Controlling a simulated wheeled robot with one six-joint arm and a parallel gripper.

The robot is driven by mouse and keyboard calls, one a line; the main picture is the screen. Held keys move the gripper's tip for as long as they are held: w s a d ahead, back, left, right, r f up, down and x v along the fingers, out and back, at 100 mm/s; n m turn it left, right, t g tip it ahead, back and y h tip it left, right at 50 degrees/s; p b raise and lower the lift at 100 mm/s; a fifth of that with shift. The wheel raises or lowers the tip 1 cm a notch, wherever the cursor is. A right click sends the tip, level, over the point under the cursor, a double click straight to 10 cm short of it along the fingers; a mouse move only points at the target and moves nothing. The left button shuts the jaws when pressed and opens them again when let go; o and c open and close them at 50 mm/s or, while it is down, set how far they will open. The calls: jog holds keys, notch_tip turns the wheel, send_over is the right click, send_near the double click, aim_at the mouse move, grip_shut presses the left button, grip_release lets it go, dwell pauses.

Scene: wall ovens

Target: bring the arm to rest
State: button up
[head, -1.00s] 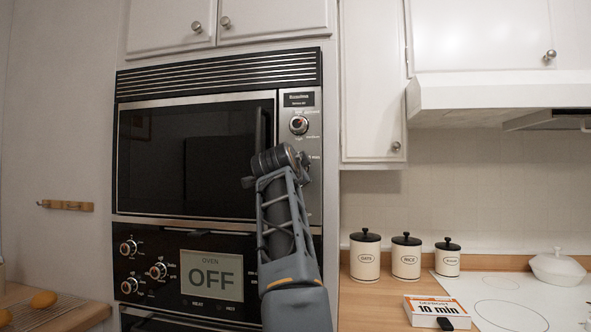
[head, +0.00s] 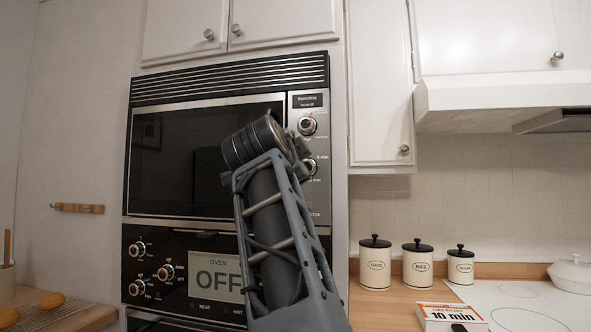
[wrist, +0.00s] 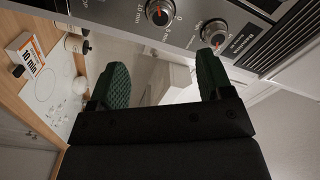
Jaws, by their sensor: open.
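My gripper (wrist: 163,85) shows in the wrist view as two green, textured fingers standing apart with nothing between them. It is near the control panel of the upper wall oven, whose knobs show just beyond the fingers. In the head view my arm rises in front of the upper oven (head: 165,160) and covers part of its door and panel. The fingers themselves are hidden behind the wrist there. The upper oven's door looks closed. Its upper knob (head: 307,125) and lower knob (head: 310,166) are visible.
The lower oven panel has a display (head: 207,276) reading "OVEN OFF", partly covered by my arm. Canisters (head: 417,264), a "10 min" box (head: 452,316) and a white lidded dish (head: 571,275) stand on the right counter. Cabinets hang above. A rack (head: 40,315) with yellow items is at lower left.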

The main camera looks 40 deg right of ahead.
jog(key=shift+s+a, duration=0.1)
jog(key=shift+a, duration=0.15)
dwell(0.5)
jog(key=w+a+f+n+y+p, duration=0.4)
jog(key=a+f+n+y+p, duration=0.1)
jog(key=f+n+p, duration=0.15)
jog(key=w+a+f+n+y+p, duration=0.4)
jog(key=a+f+n+p, duration=0.15)
jog(key=f, duration=0.25)
jog(key=s+a+f+n+g+y+p, duration=0.3)
jog(key=s+a+f+n, duration=0.3)
jog(key=f, duration=0.4)
jog(key=s+a+f+n+g+y+p, duration=0.3)
jog(key=s+a+f+n+p, duration=0.2)
jog(key=f, duration=0.6)
jog(key=shift+s+a+f+n, duration=0.2)
jog(key=shift+s+a+n, duration=0.25)
jog(key=shift+a, duration=0.35)
